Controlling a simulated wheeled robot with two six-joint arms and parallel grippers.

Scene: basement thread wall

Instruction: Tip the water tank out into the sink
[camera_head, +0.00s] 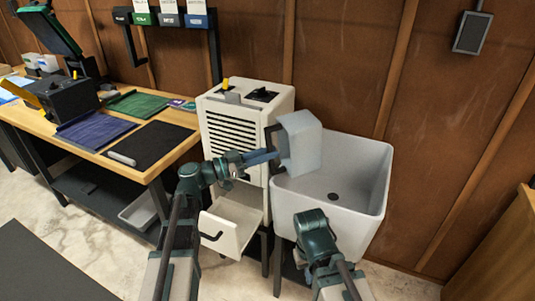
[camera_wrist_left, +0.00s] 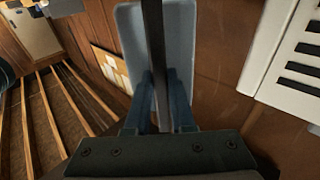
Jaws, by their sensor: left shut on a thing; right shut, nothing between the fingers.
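The water tank (camera_head: 303,143) is a pale blue-grey box, held slightly tilted above the left back part of the sink. My left gripper (camera_head: 272,156) is shut on its dark bar handle (camera_wrist_left: 153,45); the pale tank (camera_wrist_left: 128,38) shows behind the bar in the left wrist view. The tank's inside and any water are hidden. The white sink (camera_head: 372,185) stands right of the dehumidifier, its basin empty-looking with a dark drain. My right gripper (camera_head: 313,224) is low at the sink's front; its fingers are hard to make out, with nothing seen in them.
The white dehumidifier cabinet (camera_head: 233,132) stands directly left of the sink, with a drawer-like front (camera_head: 232,228) sticking out low down. A wooden workbench (camera_head: 160,165) with mats is further left. A wooden edge (camera_head: 505,250) stands at the right. The sink basin is clear.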

